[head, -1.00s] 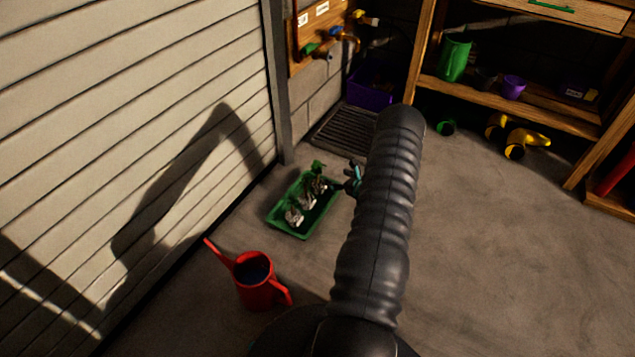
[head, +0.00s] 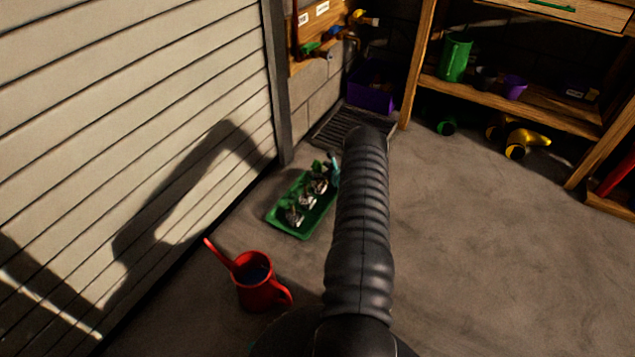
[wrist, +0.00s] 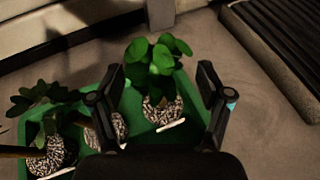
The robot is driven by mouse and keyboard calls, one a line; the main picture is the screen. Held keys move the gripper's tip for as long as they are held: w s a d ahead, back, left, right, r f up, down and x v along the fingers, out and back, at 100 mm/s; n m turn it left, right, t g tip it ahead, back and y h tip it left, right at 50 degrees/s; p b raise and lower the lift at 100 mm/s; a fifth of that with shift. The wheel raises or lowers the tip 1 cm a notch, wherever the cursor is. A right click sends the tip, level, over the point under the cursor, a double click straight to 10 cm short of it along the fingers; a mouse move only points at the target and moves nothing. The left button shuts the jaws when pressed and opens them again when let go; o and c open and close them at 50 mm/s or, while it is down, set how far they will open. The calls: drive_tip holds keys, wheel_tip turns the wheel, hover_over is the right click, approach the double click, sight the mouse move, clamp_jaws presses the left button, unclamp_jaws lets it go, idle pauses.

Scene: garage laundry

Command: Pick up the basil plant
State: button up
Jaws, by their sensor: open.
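A green tray (head: 285,229) on the floor holds three small plants in speckled pots. The plant with broad, rounded bright green leaves, which looks like the basil plant (wrist: 163,57), stands at the tray's far end; in the head view it is the far plant (head: 319,184). My gripper (wrist: 161,78) is open, with a finger on either side of this plant in the wrist view and nothing held. A white label lies against its pot. In the head view my arm hides most of the gripper; part of it shows beside the far plant (head: 333,168).
Two darker-leaved plants (wrist: 49,158) share the tray, the middle one partly behind my left finger. A red watering can (head: 258,290) stands near the tray. A slatted grate (head: 345,123) and the shutter wall (head: 150,100) are close. Open floor (head: 480,240) lies to the right.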

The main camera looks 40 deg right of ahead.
drive_tip(key=shift+w+f, duration=0.2)
drive_tip(key=shift+w, duration=0.25)
clamp_jaws()
drive_tip(key=shift+r, duration=0.1)
